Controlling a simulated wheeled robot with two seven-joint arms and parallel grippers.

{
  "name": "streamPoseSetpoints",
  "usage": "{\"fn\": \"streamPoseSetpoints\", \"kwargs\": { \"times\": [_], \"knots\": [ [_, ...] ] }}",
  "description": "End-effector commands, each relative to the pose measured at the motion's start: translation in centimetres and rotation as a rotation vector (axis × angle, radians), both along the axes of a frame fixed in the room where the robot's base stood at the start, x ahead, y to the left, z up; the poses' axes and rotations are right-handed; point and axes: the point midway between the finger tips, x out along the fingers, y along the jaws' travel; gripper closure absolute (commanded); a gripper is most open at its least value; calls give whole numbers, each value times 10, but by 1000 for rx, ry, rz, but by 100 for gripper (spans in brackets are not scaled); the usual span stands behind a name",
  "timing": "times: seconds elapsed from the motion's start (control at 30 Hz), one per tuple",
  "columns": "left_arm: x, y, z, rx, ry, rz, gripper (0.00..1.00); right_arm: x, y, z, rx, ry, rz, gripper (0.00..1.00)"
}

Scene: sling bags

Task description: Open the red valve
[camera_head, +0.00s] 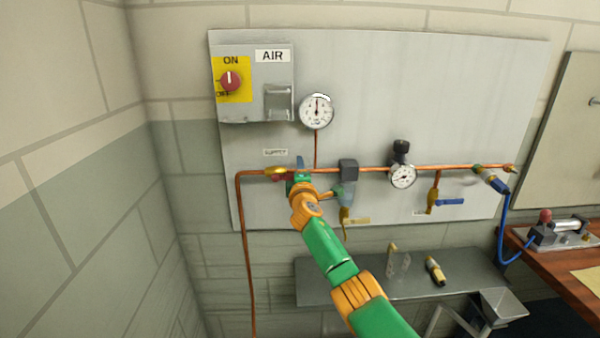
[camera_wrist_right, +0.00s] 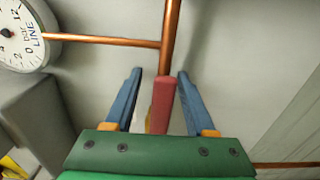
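The red valve handle (camera_wrist_right: 162,100) shows in the right wrist view, a flat red bar in line with the copper pipe. My right gripper (camera_wrist_right: 159,74) is open, with one blue finger on each side of the handle. Gaps show between the handle and both fingers. In the head view my right gripper (camera_head: 299,165) is at the copper pipe, under the small supply label. A brass fitting (camera_head: 277,171) shows just left of it. The red handle is hidden behind the gripper there. My left gripper is in neither view.
A pressure gauge (camera_head: 316,111) hangs above the pipe. A red ON/OFF knob (camera_head: 231,81) is on the AIR box. A filter (camera_head: 348,172), a regulator gauge (camera_head: 403,175) and a blue-handled valve (camera_head: 450,202) follow to the right. A grey shelf (camera_head: 320,288) is below.

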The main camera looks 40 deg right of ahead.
Motion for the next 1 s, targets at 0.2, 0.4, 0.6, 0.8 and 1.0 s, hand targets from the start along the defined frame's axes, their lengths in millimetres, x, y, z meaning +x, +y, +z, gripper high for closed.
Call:
{"fn": "streamPoseSetpoints", "kwargs": {
  "times": [0.2,0.4,0.6,0.8,1.0],
  "knots": [
    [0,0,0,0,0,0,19,0,0,-1,2,1,0,45],
    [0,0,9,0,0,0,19,-9,7,1,-2,1,-2,45],
    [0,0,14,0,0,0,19,-29,24,-1,-2,1,1,45],
    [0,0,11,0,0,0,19,-47,40,-3,1,2,1,45],
    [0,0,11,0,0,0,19,-54,45,-1,2,1,0,45]
  ]
}}
